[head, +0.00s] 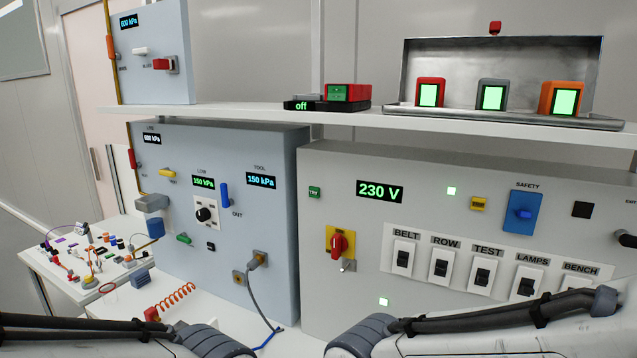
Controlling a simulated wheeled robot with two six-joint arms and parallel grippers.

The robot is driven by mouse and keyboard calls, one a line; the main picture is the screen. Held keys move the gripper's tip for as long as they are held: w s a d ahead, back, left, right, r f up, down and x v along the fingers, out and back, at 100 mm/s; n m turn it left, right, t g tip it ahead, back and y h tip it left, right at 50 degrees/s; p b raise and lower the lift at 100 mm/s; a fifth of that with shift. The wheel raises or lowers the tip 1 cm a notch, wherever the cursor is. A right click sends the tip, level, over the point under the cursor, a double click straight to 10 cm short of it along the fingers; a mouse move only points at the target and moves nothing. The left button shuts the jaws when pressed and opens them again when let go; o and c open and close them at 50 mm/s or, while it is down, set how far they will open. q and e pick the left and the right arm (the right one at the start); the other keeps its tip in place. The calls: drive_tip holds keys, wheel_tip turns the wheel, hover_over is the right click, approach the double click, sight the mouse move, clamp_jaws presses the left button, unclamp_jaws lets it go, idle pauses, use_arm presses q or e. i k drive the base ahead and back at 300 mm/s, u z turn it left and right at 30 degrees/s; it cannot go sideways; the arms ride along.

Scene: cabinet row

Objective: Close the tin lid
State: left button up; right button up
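A shallow metal tin (460,114) sits on the white shelf at the upper right. Its lid (458,60) stands open and upright at the back, with a small red knob (495,27) at its top edge. A red block (430,81), a grey block (479,84) and an orange block (548,87), each with a lit green face, stand in the tin in front of the lid. Parts of both my arms show along the bottom edge, well below the shelf. Neither gripper's fingers are in view.
The white shelf (240,111) runs above a blue-grey gauge panel (270,215) and a grey 230 V switch panel (365,285). A red-and-green device (348,93) on a black "off" base (318,106) sits left of the tin. Shelf between them is clear.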

sight(528, 62)
drive_tip(key=u, duration=0.05)
drive_tip(key=k, duration=1.05)
drive_tip(key=z, duration=0.95)
drive_tip(key=i, duration=1.25)
drive_tip(key=u, duration=0.35)
